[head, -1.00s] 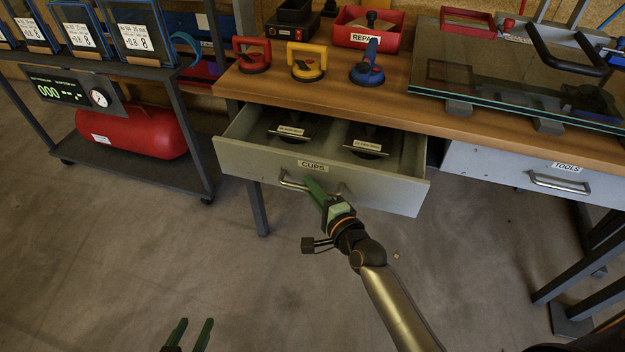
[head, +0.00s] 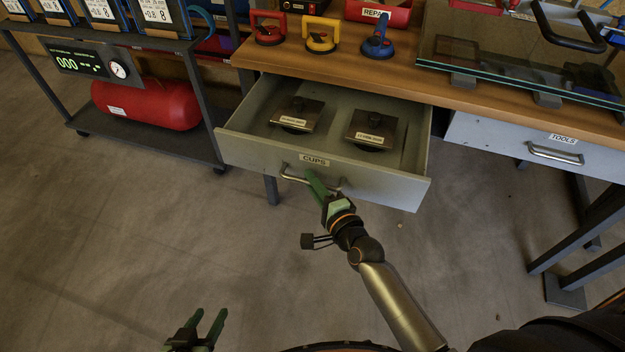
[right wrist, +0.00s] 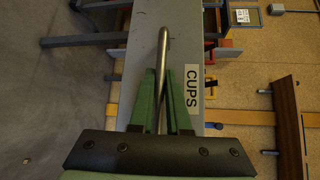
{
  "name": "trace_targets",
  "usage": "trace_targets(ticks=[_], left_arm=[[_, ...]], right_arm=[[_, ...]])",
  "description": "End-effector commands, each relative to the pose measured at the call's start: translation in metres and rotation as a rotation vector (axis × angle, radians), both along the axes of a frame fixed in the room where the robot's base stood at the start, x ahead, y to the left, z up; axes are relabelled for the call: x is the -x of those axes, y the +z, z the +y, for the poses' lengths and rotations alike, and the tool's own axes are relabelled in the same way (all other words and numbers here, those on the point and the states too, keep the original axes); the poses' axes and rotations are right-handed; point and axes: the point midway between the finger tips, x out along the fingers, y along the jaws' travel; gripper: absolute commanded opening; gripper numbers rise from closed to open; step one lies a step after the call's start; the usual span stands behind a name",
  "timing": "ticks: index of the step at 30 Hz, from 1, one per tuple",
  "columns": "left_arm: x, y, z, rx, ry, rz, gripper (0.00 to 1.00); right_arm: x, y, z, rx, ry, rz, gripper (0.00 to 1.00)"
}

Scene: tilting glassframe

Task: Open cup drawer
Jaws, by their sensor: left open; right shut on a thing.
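The cup drawer (head: 390,186) is a grey drawer labelled CUPS, pulled well out from under the wooden workbench. Two dark square items with labels, a left one (head: 297,114) and a right one (head: 371,129), lie inside it. My right gripper (head: 312,180) is shut on the drawer's metal bar handle (head: 290,177). In the right wrist view the green fingers (right wrist: 163,101) close around the handle (right wrist: 162,60), beside the CUPS label. My left gripper (head: 207,325) is open and empty, low over the floor at the bottom of the head view.
The workbench (head: 400,75) carries red, yellow (head: 321,36) and blue (head: 378,38) suction lifters and a glass pane (head: 510,75). A shut TOOLS drawer (head: 500,145) is at right. A rack with a red tank (head: 147,104) stands at left. The floor before the drawer is clear.

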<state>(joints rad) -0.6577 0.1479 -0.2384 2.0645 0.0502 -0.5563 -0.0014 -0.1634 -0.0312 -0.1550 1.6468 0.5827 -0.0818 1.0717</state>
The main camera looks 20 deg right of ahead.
Motion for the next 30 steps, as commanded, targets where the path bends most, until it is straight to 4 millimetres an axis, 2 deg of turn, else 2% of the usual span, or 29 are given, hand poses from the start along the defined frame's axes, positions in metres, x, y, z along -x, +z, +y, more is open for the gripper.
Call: trace_targets(ticks=[5, 6, 13, 23, 26, 30], left_arm=[[0.0, 0.0, 0.0, 0.0, 0.0, -0.001, 0.5], [0.0, 0.0, 0.0, 0.0, 0.0, -0.001, 0.5], [-0.001, 0.0, 0.0, 0.0, -0.001, -0.001, 0.5], [-0.001, 0.0, 0.0, -0.001, -0.001, 0.0, 0.5], [-0.001, 0.003, 0.0, -0.001, 0.001, 0.001, 0.5], [0.0, 0.006, 0.0, -0.001, 0.0, 0.003, 0.5]], right_arm=[[0.0, -0.001, 0.0, -0.001, 0.001, 0.002, 0.0], [0.0, -0.001, 0.0, -0.001, 0.001, 0.002, 0.18], [0.0, 0.0, 0.0, -0.001, 0.0, 0.001, 0.44], [0.003, 0.001, -0.001, 0.0, 0.0, 0.001, 0.45], [0.013, 0.002, -0.003, 0.002, 0.001, 0.003, 0.45], [0.038, 0.005, -0.008, 0.003, 0.001, 0.004, 0.45]])
